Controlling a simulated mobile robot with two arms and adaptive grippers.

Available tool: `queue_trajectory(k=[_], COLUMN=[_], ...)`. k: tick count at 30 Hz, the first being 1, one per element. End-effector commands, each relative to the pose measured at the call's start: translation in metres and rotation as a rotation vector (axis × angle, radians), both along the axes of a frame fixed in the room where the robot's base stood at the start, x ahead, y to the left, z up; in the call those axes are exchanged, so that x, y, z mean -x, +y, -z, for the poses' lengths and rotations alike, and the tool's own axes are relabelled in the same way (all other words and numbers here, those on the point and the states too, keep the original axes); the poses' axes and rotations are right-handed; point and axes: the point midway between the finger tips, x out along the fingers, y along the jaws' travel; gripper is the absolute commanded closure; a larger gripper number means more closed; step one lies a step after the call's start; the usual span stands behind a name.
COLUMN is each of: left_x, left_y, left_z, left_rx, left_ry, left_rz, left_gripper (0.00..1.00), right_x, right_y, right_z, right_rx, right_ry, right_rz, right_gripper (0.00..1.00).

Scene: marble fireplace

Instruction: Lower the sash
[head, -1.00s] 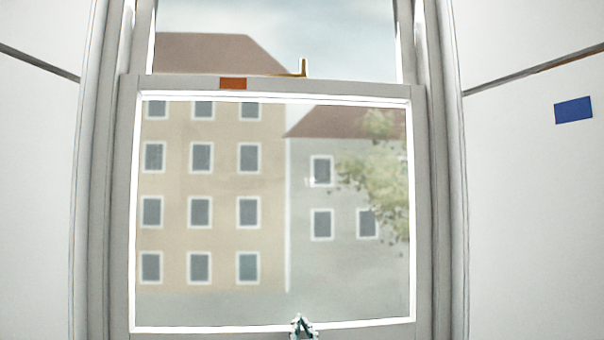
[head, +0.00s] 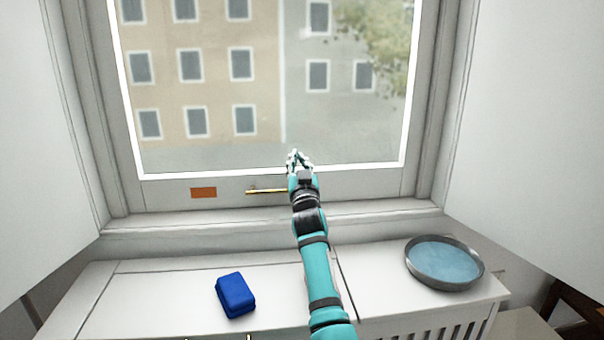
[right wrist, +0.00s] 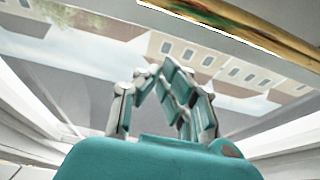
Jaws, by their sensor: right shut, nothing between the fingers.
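The window sash (head: 365,190) fills the upper middle of the head view. Its bottom rail is low, just above the sill (head: 380,215), and I see no open gap under it. A thin brass handle (head: 263,190) is on the bottom rail, its right end hidden behind my right arm. My right gripper (head: 299,157) is shut and empty in front of the lower glass, just above the rail. In the right wrist view its fingers (right wrist: 163,95) are closed together, with a brass bar (right wrist: 250,30) beyond them, apart from them. My left gripper is not in view.
An orange patch (head: 203,192) marks the rail left of the handle. Below the sill, a white cabinet top (head: 150,300) holds a blue block (head: 235,295) and a round grey pan with a blue inside (head: 444,263). White walls stand at both sides.

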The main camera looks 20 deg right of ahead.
Motion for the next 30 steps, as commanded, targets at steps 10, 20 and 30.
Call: queue_trajectory(k=[10,20,30], left_x=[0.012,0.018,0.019], left_y=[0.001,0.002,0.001], left_z=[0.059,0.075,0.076], left_rx=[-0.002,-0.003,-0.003], left_ry=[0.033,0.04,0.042], left_rz=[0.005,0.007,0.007], left_gripper=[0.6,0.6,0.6], right_x=[0.037,0.085,0.091], right_y=[0.008,0.022,0.024], right_z=[-0.001,0.015,0.017], right_rx=[0.001,0.001,0.0], right_ry=[-0.002,-0.004,-0.005], right_rz=[0.0,0.0,0.0], right_gripper=[1.0,1.0,1.0])
